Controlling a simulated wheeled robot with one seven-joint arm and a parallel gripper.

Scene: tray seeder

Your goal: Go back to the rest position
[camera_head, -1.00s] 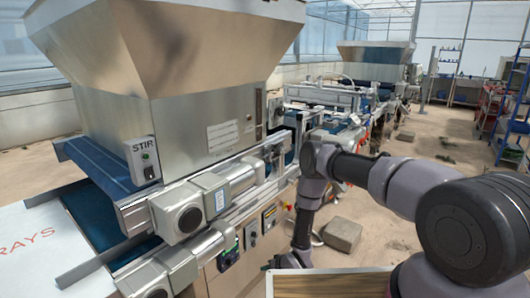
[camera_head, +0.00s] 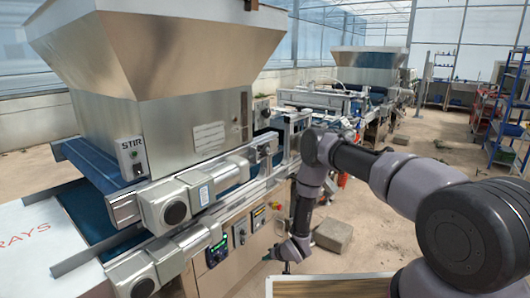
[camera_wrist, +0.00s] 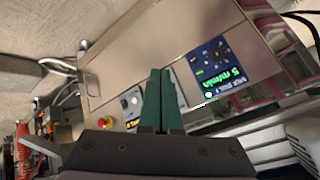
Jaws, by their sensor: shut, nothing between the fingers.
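My gripper (camera_wrist: 163,75) is shut, its two green fingers together with nothing between them in the wrist view. In the head view my arm reaches down from the right, and the gripper (camera_head: 287,268) hangs low in front of the machine, partly cut from clear sight. The seeder machine has a large metal hopper (camera_head: 170,85) and a control panel with a lit green display (camera_head: 217,252). The display also shows in the wrist view (camera_wrist: 222,78), to the right of the fingers. The gripper appears apart from the machine front.
A STIR switch box (camera_head: 131,158) sits under the hopper. Motors (camera_head: 168,204) stick out along the machine's side. A wooden-topped surface (camera_head: 330,287) lies at the bottom edge. A grey block (camera_head: 333,234) lies on the floor. Blue shelving (camera_head: 510,110) stands far right.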

